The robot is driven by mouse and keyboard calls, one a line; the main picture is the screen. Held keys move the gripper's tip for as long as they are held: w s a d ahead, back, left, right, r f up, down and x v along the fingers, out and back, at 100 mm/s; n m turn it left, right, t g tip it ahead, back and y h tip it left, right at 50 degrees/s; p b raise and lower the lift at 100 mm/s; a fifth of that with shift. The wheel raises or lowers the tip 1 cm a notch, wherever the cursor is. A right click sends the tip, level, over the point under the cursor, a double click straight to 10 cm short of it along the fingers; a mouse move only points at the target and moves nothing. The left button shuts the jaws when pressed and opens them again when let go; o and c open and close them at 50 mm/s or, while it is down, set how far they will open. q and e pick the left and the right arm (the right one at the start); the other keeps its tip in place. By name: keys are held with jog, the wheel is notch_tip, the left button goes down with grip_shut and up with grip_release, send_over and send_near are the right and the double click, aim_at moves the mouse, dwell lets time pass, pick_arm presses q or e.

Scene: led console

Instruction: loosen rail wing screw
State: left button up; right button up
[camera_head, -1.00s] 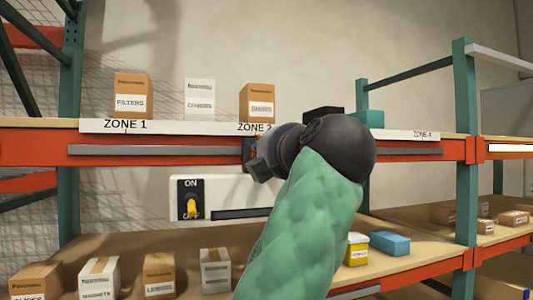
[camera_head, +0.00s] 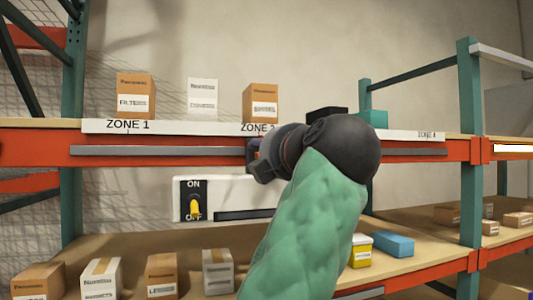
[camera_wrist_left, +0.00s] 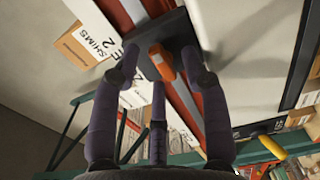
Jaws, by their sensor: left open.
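The orange wing screw (camera_wrist_left: 162,62) shows in the left wrist view. It sits on a dark block (camera_wrist_left: 176,32) that straddles the rail (camera_wrist_left: 188,100). In the head view the rail (camera_head: 160,151) runs along the orange shelf beam; my gripper and arm mostly hide the block and the screw. My left gripper (camera_head: 262,162) is at the rail below the ZONE 2 label. In the left wrist view its fingers (camera_wrist_left: 160,58) are open, with the wing screw between their tips. I cannot tell whether they touch it. My right gripper is not in view.
A white console panel (camera_head: 232,188) with a yellow ON/OFF switch (camera_head: 195,207) hangs below the rail. Boxes stand on the upper shelf, including a SHIMS box (camera_head: 260,103). More boxes (camera_head: 102,276), a yellow tub (camera_head: 361,250) and a blue box (camera_head: 391,243) stand on the lower shelf.

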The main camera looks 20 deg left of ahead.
pick_arm(q)
jog(key=v, duration=1.1)
jog(key=shift+s, duration=0.25)
jog(key=shift+d, duration=0.15)
